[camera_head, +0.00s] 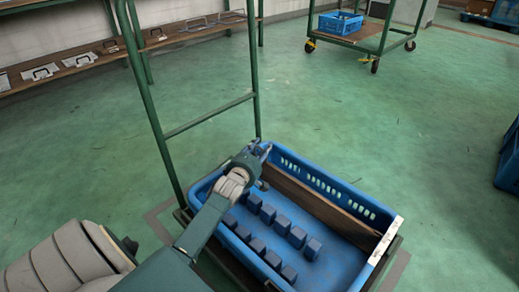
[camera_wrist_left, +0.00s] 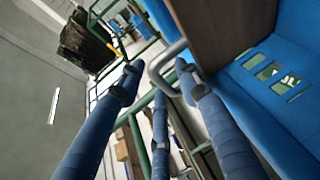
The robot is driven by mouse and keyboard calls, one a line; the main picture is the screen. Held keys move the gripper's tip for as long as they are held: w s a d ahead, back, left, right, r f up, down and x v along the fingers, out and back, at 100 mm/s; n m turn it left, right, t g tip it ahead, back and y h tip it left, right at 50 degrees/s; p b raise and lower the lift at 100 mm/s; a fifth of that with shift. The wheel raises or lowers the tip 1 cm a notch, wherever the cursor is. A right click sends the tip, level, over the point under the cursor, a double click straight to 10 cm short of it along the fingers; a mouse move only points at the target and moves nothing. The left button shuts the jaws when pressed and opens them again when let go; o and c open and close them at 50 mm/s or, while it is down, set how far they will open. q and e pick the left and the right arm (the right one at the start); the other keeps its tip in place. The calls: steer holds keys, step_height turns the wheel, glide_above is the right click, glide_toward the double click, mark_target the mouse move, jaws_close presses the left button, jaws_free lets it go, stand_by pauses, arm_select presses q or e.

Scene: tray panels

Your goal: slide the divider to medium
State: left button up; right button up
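The divider (camera_head: 322,212) is a brown wooden panel standing lengthwise in the blue crate (camera_head: 221,170), nearer its far side wall. In the left wrist view the divider (camera_wrist_left: 217,32) is at the top, with a grey bent-bar handle (camera_wrist_left: 159,66) next to it. My left gripper (camera_head: 265,152) is at the crate's far left end, by the divider's end. In the wrist view the left gripper (camera_wrist_left: 157,72) has its blue fingers spread, with the handle between the fingertips; I cannot tell whether they touch it. My right gripper is not in view.
Several dark blue blocks (camera_head: 284,224) stand in rows in the crate, on the near side of the divider. A green metal frame (camera_head: 256,105) rises behind the crate. A cart (camera_head: 345,38) with a blue bin stands far back.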

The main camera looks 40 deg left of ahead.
arm_select(q)
steer(key=v, duration=1.2)
